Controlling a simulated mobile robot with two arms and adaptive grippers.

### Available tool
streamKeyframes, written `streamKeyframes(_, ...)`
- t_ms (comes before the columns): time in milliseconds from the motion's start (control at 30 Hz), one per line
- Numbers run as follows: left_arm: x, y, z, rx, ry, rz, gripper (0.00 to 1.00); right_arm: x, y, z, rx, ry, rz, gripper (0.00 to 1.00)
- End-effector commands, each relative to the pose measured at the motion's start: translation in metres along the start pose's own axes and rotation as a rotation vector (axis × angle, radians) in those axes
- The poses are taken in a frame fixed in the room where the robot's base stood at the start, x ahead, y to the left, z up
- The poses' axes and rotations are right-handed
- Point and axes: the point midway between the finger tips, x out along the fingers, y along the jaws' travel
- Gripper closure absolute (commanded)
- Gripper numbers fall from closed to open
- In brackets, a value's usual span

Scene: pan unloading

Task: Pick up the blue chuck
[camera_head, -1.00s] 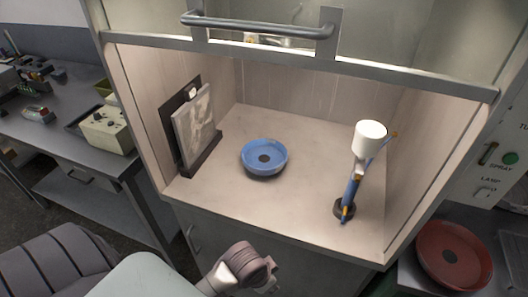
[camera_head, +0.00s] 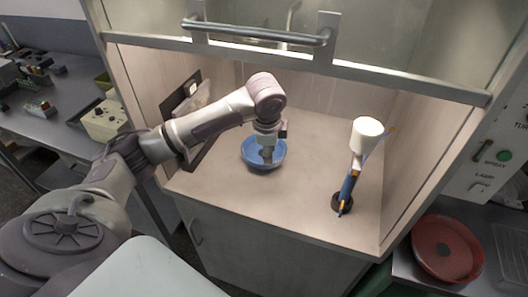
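The blue chuck (camera_head: 277,162), a shallow round blue dish, sits on the floor of the open cabinet, left of its middle. My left arm reaches in from the left, and my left gripper (camera_head: 266,156) points down over the chuck's centre. Its fingertips are small and partly lost against the dish, so I cannot tell whether they are open, shut or touching it. The gripper hides the dark centre and the back rim of the chuck. My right gripper is not in view.
A spray gun with a white cup (camera_head: 367,134) stands in a holder at the right of the cabinet floor. A framed panel leans at the left wall, partly behind my arm. A raised sash with a handle (camera_head: 258,33) hangs above. A red dish (camera_head: 446,248) lies outside, lower right.

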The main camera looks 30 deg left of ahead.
Motion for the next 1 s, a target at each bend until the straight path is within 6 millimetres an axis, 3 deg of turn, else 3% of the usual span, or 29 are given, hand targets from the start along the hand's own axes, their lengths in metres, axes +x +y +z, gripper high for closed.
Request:
streamKeyframes(100, -0.022, -0.021, 0.016, 0.001, -0.022, -0.002, 0.64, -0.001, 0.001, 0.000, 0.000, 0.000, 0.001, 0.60)
streamKeyframes(233, -0.021, -0.027, 0.023, 0.001, -0.030, 0.005, 0.64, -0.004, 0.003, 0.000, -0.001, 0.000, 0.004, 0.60)
streamKeyframes(600, 0.044, -0.027, 0.024, 0.000, -0.028, 0.005, 0.64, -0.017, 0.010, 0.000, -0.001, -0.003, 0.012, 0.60)
streamKeyframes(800, 0.058, -0.027, 0.025, 0.003, -0.027, 0.002, 0.64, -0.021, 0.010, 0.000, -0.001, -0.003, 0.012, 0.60)
streamKeyframes(1000, 0.083, -0.025, 0.031, 0.000, -0.030, 0.005, 0.64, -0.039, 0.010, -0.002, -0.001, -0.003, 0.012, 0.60)
